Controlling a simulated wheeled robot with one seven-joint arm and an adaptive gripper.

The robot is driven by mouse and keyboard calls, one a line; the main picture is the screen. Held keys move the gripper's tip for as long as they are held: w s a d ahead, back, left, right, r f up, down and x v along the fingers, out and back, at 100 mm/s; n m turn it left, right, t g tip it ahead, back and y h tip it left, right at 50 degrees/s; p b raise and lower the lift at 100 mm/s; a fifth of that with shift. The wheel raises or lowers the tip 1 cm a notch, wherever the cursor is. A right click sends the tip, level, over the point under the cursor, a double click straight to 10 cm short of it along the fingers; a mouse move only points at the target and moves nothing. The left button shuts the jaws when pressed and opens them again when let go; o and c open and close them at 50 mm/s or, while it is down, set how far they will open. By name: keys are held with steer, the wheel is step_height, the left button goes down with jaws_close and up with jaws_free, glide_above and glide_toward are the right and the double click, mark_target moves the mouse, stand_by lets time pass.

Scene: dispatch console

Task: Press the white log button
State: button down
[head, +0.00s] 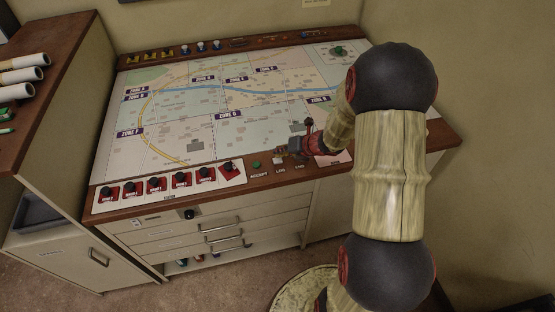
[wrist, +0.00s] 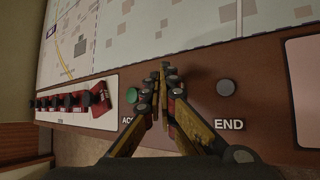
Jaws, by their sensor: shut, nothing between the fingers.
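The white log button (head: 278,160) sits on the brown front edge of the console, above its LOG label, between the green accept button (head: 256,164) and the dark end button (head: 298,163). My gripper (head: 281,150) is shut and empty, close to the log button in the head view. I cannot tell from there whether it touches the button. In the wrist view my gripper (wrist: 165,72) points at the panel between the green button (wrist: 131,95) and the end button (wrist: 226,87). Its fingers hide the log button there.
Drawers (head: 222,228) are below. A side cabinet (head: 60,70) with rolled papers (head: 22,70) stands left.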

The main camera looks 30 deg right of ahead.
step_height(320, 180, up, 5)
steer(key=p, duration=0.4)
steer(key=shift+p, duration=0.35)
stand_by(0.5)
step_height(320, 180, up, 8)
steer(key=p, duration=0.8)
glide_above(279, 159)
steer(key=shift+b, duration=0.35)
